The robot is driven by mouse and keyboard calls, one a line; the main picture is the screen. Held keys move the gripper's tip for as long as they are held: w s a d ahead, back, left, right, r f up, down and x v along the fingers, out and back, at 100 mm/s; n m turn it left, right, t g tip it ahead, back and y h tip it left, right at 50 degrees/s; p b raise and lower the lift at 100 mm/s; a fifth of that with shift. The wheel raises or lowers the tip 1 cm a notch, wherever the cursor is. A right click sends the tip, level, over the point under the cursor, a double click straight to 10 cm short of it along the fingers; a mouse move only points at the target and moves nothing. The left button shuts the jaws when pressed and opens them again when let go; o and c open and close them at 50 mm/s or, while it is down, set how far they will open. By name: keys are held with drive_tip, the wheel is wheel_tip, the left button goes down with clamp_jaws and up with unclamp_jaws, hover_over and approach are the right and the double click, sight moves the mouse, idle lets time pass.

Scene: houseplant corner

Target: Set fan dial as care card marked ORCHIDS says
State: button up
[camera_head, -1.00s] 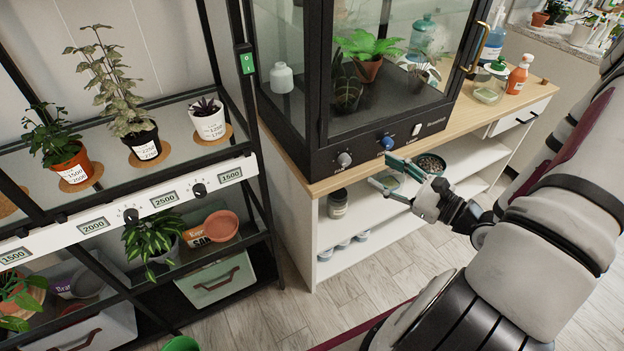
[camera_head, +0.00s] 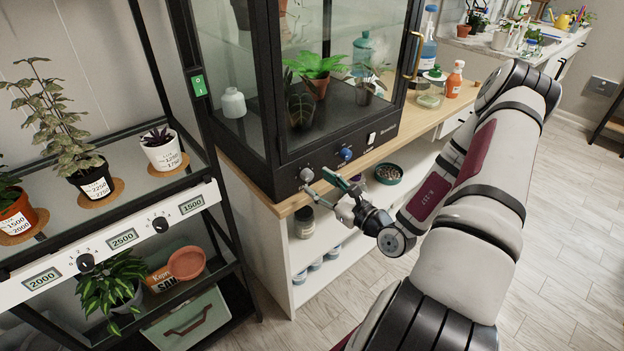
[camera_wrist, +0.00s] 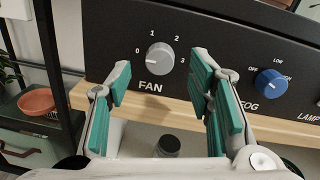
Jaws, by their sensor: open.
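The grey fan dial (camera_wrist: 159,58) is on the dark front panel of the glass cabinet, above the word FAN, with marks 0, 1, 2 and 3 around it. Its pointer is too small to read surely. In the head view the fan dial (camera_head: 307,174) is the left knob. My gripper (camera_wrist: 162,68) is open and empty, with its teal-padded fingers either side of the dial in the picture, apparently short of it. In the head view my gripper (camera_head: 320,182) is just in front of the panel. I see no readable ORCHIDS card.
The blue fog dial (camera_wrist: 270,82) and the lamp switch (camera_head: 371,138) are to the right on the same panel. The wooden counter edge (camera_wrist: 170,109) runs below the dials. A dark-lidded jar (camera_wrist: 167,146) stands beneath. A black plant rack (camera_head: 215,200) is at left.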

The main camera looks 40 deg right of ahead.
sight(310, 177)
drive_tip(key=shift+w+a, duration=0.1)
drive_tip(key=shift+w, duration=1.7)
clamp_jaws()
